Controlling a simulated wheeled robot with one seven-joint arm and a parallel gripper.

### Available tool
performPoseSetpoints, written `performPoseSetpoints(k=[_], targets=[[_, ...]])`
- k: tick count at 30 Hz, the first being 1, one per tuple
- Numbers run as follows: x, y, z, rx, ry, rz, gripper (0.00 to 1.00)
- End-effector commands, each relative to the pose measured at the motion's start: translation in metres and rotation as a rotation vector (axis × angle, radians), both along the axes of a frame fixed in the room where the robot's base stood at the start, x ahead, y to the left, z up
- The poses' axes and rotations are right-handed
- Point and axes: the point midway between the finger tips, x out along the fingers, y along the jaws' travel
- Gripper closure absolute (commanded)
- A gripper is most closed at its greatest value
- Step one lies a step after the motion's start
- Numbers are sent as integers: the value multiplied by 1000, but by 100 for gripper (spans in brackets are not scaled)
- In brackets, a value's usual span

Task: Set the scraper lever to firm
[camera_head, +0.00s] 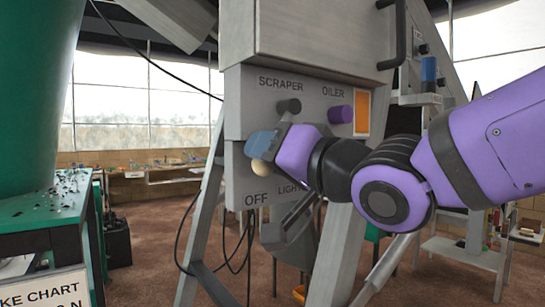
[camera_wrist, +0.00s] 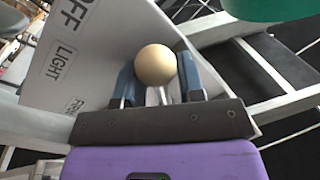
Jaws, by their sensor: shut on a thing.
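The scraper lever shows as a cream ball knob (camera_head: 260,170) at the lower left of the grey control panel (camera_head: 236,165), just above the word OFF. In the wrist view the knob (camera_wrist: 155,65) sits between the two blue fingers of my gripper (camera_wrist: 157,84), with part of a thin pale stem below it. My gripper (camera_head: 259,152) is shut on the lever in front of the panel. In the wrist view the labels OFF, LIGHT and a partly hidden third label (camera_wrist: 73,103) run along the panel. My gripper and arm hide the third label in the head view.
A green machine (camera_head: 35,100) stands at left. Slanted grey legs and hanging cables are below the panel.

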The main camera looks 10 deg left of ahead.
Motion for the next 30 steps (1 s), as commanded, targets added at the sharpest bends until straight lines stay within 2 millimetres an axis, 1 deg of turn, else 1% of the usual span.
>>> performPoseSetpoints(k=[7,20,21,24,30], targets=[[-2,1,3,42,51,0,100],[-2,2,3,48,58,0,100],[-2,2,3,48,58,0,60],[-2,2,3,48,58,0,40],[-2,2,3,49,57,0,40]])
